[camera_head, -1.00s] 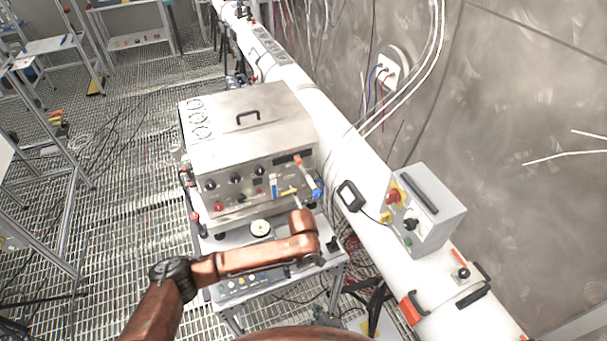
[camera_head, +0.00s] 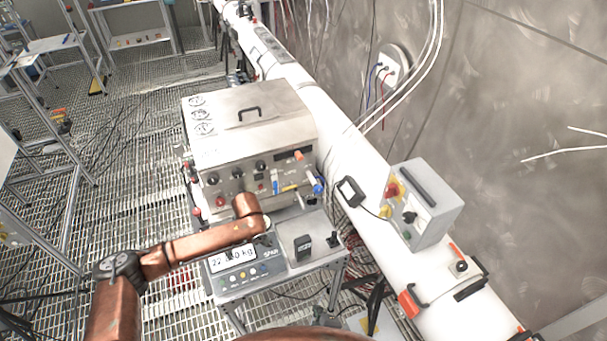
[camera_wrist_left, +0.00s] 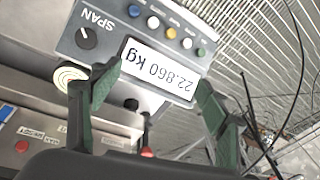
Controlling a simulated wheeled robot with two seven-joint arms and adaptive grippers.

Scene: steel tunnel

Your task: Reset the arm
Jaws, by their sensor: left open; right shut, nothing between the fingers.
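My left arm (camera_head: 205,242) reaches in from the left in the head view and bends in front of the steel machine. Its gripper is mostly hidden there behind the wrist. In the left wrist view my left gripper (camera_wrist_left: 158,82) is open, with its two green-padded fingers apart and nothing between them. Beyond the fingertips is the scale panel (camera_head: 243,277), whose display (camera_wrist_left: 158,68) reads 22.860 kg. I cannot tell how far the fingertips are from the panel. My right gripper is not in view.
The steel machine (camera_head: 245,125) with knobs stands behind the scale. To the right, a white pipe (camera_head: 350,150) carries a grey control box (camera_head: 422,205) along the wall. A black object (camera_head: 303,246) is on the cart. Metal racks stand at left; the grating (camera_head: 130,150) between is largely open.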

